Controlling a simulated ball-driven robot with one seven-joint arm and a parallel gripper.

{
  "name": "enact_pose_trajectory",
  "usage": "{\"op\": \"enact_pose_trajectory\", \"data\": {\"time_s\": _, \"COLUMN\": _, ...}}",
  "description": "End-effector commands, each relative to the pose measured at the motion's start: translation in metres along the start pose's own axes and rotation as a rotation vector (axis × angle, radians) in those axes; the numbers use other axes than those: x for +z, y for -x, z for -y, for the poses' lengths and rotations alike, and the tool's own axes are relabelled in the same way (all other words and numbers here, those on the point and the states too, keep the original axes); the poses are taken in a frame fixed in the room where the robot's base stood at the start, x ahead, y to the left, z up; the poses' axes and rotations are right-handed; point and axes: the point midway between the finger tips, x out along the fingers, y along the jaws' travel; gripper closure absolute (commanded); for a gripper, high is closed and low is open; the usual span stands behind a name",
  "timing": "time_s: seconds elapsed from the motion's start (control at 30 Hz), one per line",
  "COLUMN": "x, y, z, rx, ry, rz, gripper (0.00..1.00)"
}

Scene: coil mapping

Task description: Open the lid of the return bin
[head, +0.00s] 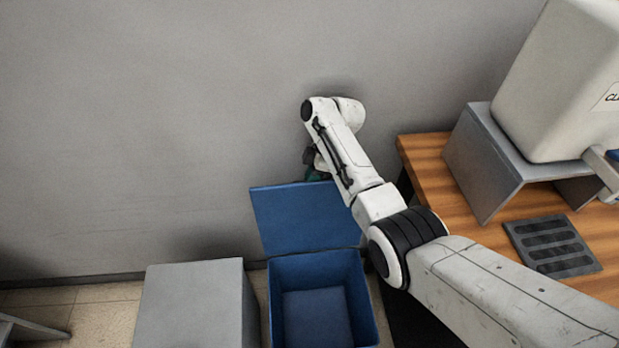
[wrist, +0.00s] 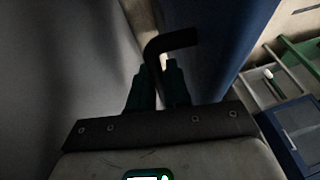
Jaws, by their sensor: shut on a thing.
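The blue return bin (head: 373,300) stands on the floor by the wall, its inside open to view. Its blue lid (head: 290,222) is swung up behind the opening, toward the wall. In the wrist view the lid (wrist: 222,45) is the blue panel on the right. My gripper (head: 316,172) is at the lid's upper edge, partly hidden by my arm. In the wrist view my gripper (wrist: 155,82) has its dark fingers shut on the lid's dark, bent handle (wrist: 172,42); the grip itself is in shadow.
A grey box (head: 195,300) stands left of the bin. On the right, a wooden table (head: 425,155) carries a grey stand (head: 480,165) with a pale machine (head: 560,80), and a dark slotted tray (head: 552,245). The grey wall (head: 150,130) is close behind my gripper.

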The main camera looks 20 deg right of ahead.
Motion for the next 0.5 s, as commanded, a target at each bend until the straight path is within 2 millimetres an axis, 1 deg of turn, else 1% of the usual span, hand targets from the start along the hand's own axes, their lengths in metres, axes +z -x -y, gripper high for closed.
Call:
{"op": "enact_pose_trajectory", "data": {"time_s": 0.03, "x": 0.0013, "y": -0.0027, "z": 0.0017, "rx": -0.008, "ry": -0.003, "rz": 0.001, "gripper": 1.0}}
{"op": "enact_pose_trajectory", "data": {"time_s": 0.37, "x": 0.0013, "y": -0.0033, "z": 0.0021, "rx": -0.01, "ry": -0.003, "rz": 0.001, "gripper": 1.0}}
{"op": "enact_pose_trajectory", "data": {"time_s": 0.4, "x": 0.0013, "y": -0.0033, "z": 0.0021, "rx": -0.01, "ry": -0.003, "rz": 0.001, "gripper": 0.82}}
{"op": "enact_pose_trajectory", "data": {"time_s": 0.47, "x": 0.0012, "y": -0.0032, "z": 0.002, "rx": -0.01, "ry": -0.003, "rz": 0.001, "gripper": 0.77}}
{"op": "enact_pose_trajectory", "data": {"time_s": 0.5, "x": 0.0011, "y": -0.003, "z": 0.0019, "rx": -0.01, "ry": -0.003, "rz": 0.001, "gripper": 0.77}}
